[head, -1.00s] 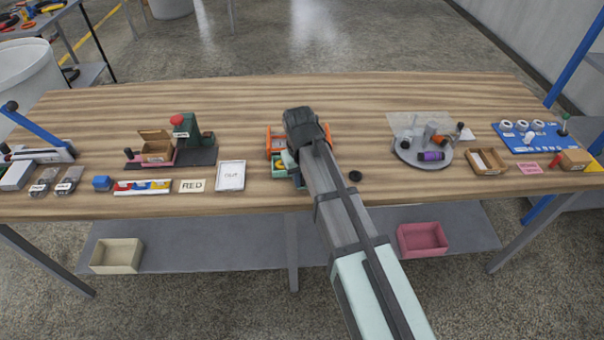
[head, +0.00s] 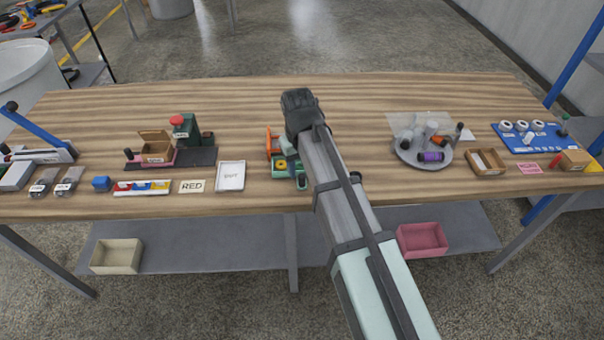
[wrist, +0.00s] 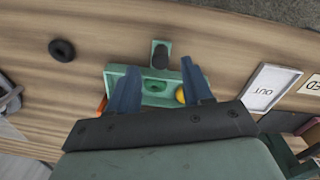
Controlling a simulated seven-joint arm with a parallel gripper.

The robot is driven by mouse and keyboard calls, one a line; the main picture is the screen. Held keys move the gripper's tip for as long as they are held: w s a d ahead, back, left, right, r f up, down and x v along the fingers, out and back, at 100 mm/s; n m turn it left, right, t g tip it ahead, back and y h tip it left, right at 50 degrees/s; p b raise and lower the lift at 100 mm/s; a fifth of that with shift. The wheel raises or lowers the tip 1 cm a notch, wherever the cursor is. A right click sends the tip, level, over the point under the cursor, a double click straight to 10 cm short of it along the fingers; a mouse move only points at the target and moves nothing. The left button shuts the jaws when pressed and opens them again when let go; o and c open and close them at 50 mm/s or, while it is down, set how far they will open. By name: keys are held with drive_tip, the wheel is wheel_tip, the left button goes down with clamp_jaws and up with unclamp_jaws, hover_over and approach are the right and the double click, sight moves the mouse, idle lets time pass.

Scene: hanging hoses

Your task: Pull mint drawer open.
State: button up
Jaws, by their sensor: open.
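In the wrist view the drawer (wrist: 150,74) lies beneath my gripper, with a green ring-like piece and a yellow item inside. In the head view my gripper and arm hide much of the cabinet.
A black ring (wrist: 62,50) lies on the bare wood beside the drawer. A white OUT tray (head: 231,176) stands to the left in the head view. A round grey tray (head: 405,160) with several items stands to the right. The wood behind my gripper is clear.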

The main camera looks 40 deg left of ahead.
wheel_tip(320, 180, up, 9)
drive_tip(key=shift+s, duration=0.15)
drive_tip(key=shift+f, duration=0.1)
idle(0.7)
